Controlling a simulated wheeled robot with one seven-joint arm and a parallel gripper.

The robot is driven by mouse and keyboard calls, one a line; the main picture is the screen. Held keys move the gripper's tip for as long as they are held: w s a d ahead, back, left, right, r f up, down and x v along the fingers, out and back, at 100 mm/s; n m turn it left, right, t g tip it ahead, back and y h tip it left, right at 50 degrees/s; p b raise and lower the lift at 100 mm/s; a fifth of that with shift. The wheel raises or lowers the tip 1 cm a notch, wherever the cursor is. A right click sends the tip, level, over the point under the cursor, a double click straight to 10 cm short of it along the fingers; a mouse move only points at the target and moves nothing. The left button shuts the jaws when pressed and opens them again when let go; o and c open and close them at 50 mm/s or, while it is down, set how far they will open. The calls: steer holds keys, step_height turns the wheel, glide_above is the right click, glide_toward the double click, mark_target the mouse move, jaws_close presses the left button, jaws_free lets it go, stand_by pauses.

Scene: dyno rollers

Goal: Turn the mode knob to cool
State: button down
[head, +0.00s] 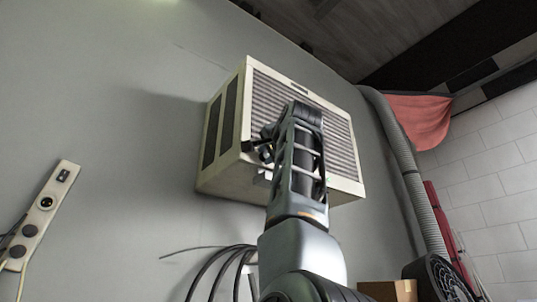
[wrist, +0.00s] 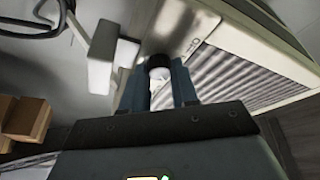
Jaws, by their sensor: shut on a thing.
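The air conditioner (head: 221,171) is a cream box on the grey wall with a slatted grille; its grille and panel also show in the wrist view (wrist: 245,75). My gripper (head: 255,148) is at the lower left part of its front. In the wrist view my gripper (wrist: 161,80) has its two fingers on either side of a small round knob (wrist: 158,70) with a dark rim and a pale face, and is shut on it. The panel markings around it are too blurred to read, so its setting cannot be told. My arm hides the knob in the head view.
A white block-like part (wrist: 103,55) juts out beside the left finger. A power strip (head: 43,210) is at far left. Black cables (head: 215,268) hang below the unit. A grey hose (head: 412,180) runs down at right. Cardboard boxes (wrist: 27,118) are at left in the wrist view.

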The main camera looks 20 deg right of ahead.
steer(key=shift+m, duration=0.6)
steer(key=c, duration=0.9)
jaws_free()
steer(key=shift+o, duration=0.2)
steer(key=s+f+b, duration=0.1)
steer(key=s+b, duration=0.2)
steer(key=s, duration=0.4)
steer(key=shift+s, duration=0.35)
steer(key=shift+a, duration=0.1)
